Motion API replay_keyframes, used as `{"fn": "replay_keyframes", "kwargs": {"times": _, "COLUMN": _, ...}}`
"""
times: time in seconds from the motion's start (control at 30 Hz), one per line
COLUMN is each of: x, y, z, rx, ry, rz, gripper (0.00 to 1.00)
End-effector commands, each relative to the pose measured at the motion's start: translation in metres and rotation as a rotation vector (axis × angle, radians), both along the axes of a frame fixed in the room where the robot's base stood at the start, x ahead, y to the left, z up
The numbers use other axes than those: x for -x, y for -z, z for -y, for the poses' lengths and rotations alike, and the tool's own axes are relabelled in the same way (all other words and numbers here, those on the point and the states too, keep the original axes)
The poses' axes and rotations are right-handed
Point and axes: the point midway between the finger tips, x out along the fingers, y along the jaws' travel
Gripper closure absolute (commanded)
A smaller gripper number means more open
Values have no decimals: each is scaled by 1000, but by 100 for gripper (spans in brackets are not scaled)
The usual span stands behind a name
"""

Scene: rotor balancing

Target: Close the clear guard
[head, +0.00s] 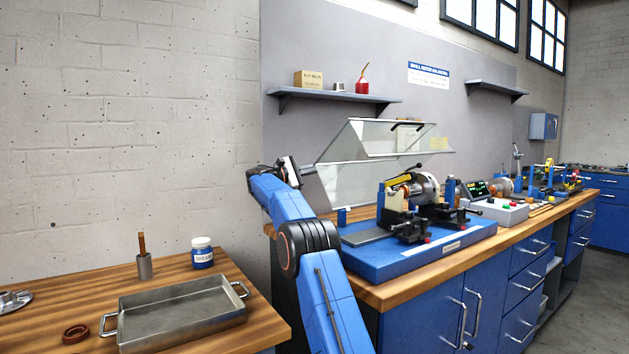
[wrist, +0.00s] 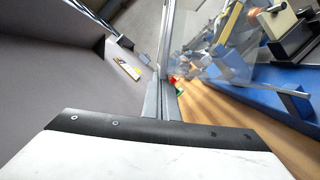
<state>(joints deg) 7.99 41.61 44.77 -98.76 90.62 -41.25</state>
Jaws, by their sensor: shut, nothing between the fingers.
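The clear guard (head: 385,142) is raised above the balancing machine, its transparent panels tilted up in a thin metal frame. A black handle (head: 408,124) is on its upper front edge. Part of the guard's frame shows upright in the wrist view (wrist: 166,45). My gripper (head: 292,168) is shut and empty at the left end of the guard, behind the machine's left side. Whether it touches the frame I cannot tell. The machine's blue base (head: 420,250) carries black supports and a metal rotor (head: 427,187) under the open guard.
A wall shelf (head: 335,96) with a box and a red bottle hangs above my gripper. A control box (head: 495,210) stands right of the machine. A metal tray (head: 183,312), a white-lidded jar (head: 202,252) and a brown ring (head: 75,334) are on the left table.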

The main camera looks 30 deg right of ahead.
Motion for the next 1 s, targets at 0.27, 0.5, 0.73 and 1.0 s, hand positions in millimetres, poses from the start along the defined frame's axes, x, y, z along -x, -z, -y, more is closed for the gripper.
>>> {"fn": "replay_keyframes", "kwargs": {"times": 0.27, "x": 45, "y": -35, "z": 1, "rx": -9, "ry": 0, "rz": 263, "gripper": 100}}
{"fn": "replay_keyframes", "kwargs": {"times": 0.5, "x": 83, "y": -51, "z": 3, "rx": -16, "ry": 0, "rz": 463, "gripper": 100}}
{"fn": "replay_keyframes", "kwargs": {"times": 0.73, "x": 110, "y": -56, "z": 4, "rx": -21, "ry": 1, "rz": 600, "gripper": 100}}
{"fn": "replay_keyframes", "kwargs": {"times": 1.0, "x": 126, "y": -58, "z": 4, "rx": -23, "ry": 0, "rz": 683, "gripper": 100}}
